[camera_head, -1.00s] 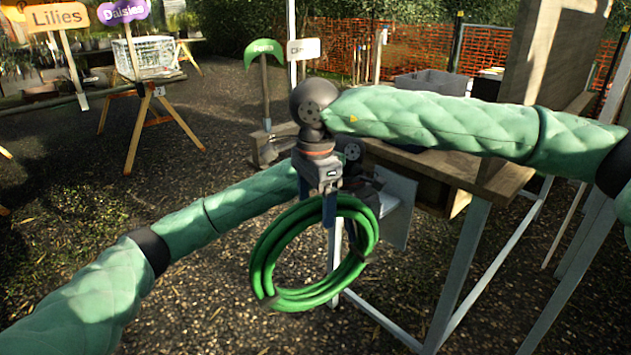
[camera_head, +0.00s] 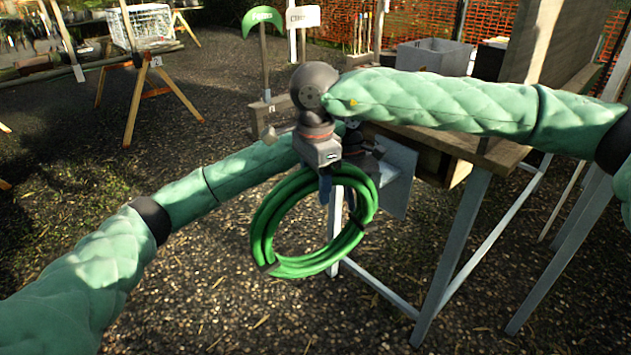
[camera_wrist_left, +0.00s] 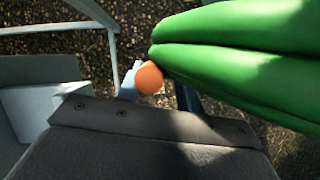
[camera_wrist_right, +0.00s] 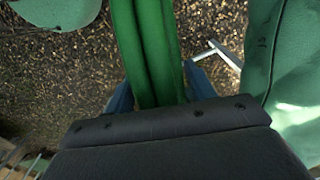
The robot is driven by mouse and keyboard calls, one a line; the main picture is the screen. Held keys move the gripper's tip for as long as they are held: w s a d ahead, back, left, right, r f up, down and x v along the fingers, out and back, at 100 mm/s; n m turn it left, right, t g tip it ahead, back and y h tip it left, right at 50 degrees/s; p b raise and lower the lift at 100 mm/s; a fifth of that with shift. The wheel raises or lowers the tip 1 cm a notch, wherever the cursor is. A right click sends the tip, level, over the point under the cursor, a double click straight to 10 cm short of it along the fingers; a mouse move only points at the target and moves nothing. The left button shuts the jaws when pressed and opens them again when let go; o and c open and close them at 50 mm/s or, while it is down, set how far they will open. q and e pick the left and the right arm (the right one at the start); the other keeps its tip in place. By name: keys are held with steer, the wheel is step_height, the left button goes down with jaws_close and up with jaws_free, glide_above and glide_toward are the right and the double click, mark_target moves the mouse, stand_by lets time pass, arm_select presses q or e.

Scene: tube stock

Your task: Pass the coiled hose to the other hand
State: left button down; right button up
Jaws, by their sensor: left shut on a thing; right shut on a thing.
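The coiled green hose (camera_head: 262,225) hangs upright in the middle of the head view, clear of the ground. My right gripper (camera_head: 325,187) is shut on the top of the coil; the right wrist view shows the hose (camera_wrist_right: 148,50) between its blue fingers (camera_wrist_right: 160,92). My left gripper reaches the coil's upper right from behind, and its fingers are mostly hidden in the head view. In the left wrist view, my left gripper (camera_wrist_left: 160,90) is shut on the hose (camera_wrist_left: 240,50), with an orange ball-like piece (camera_wrist_left: 149,77) between the fingers.
A wooden bench (camera_head: 465,150) with metal legs (camera_head: 455,250) stands just right of and behind the coil. A grey bin (camera_head: 433,57) is on it. A trestle table with a wire crate (camera_head: 148,27) is at the back left. The gravel below is open.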

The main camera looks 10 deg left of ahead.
arm_select(q)
steer(key=c, duration=0.8)
jaws_free()
steer(key=shift+c, duration=0.2)
